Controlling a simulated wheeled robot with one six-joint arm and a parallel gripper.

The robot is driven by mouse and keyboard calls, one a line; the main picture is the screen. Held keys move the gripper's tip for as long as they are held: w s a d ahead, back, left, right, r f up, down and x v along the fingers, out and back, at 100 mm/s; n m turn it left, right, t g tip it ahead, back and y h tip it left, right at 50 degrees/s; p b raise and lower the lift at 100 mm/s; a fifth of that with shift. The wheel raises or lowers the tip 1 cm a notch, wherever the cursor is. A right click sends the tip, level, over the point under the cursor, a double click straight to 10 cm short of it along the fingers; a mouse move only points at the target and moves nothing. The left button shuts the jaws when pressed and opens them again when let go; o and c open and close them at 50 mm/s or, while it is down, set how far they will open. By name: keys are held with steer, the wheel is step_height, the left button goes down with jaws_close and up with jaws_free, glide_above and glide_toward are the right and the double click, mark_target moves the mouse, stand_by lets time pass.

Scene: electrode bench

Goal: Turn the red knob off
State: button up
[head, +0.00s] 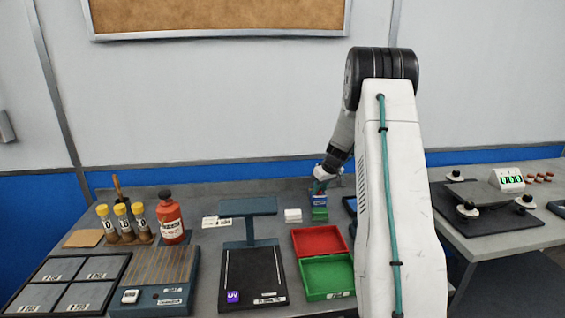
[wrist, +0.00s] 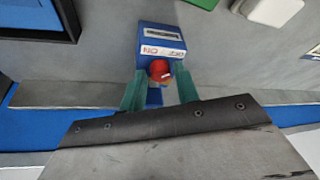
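The red knob (wrist: 160,71) sits on the face of a small blue box (wrist: 161,38). The face has a white label with red "ON" lettering on the left and darker lettering, probably "OFF", on the right, upside down in the wrist view. A pale mark on the knob is at its right side. My gripper (wrist: 160,77) has its two teal fingers on either side of the knob, with a visible gap to each; it looks open. In the head view, the blue box (head: 319,201) stands at the back of the bench, below my gripper (head: 320,186); the knob is hidden there.
A green block (head: 320,214) is right by the blue box, with a white block (head: 293,215) to its left. In front are a red tray (head: 318,229) and a green tray (head: 327,290). A dark stand (head: 248,206) is further left. My arm hides the bench's right part.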

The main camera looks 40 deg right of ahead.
steer(key=shift+d+r+n+y, duration=0.2)
steer(key=shift+n+y, duration=0.2)
steer(key=shift+n, duration=0.7)
steer(key=v, duration=0.8)
steer(key=s+a+r, duration=0.2)
steer(key=a+r, duration=0.2)
steer(key=a, duration=0.5)
steer(key=s+a+r+g, duration=0.1)
steer(key=s+a+r, duration=0.1)
steer(key=a+r, duration=0.3)
steer(key=s+a+r, duration=0.1)
steer(key=a+r, duration=0.3)
steer(key=a, duration=0.9)
steer(key=shift+s+r+g+y, duration=0.25)
steer(key=shift+s+g+y, duration=0.05)
steer(key=shift+s+y, duration=0.1)
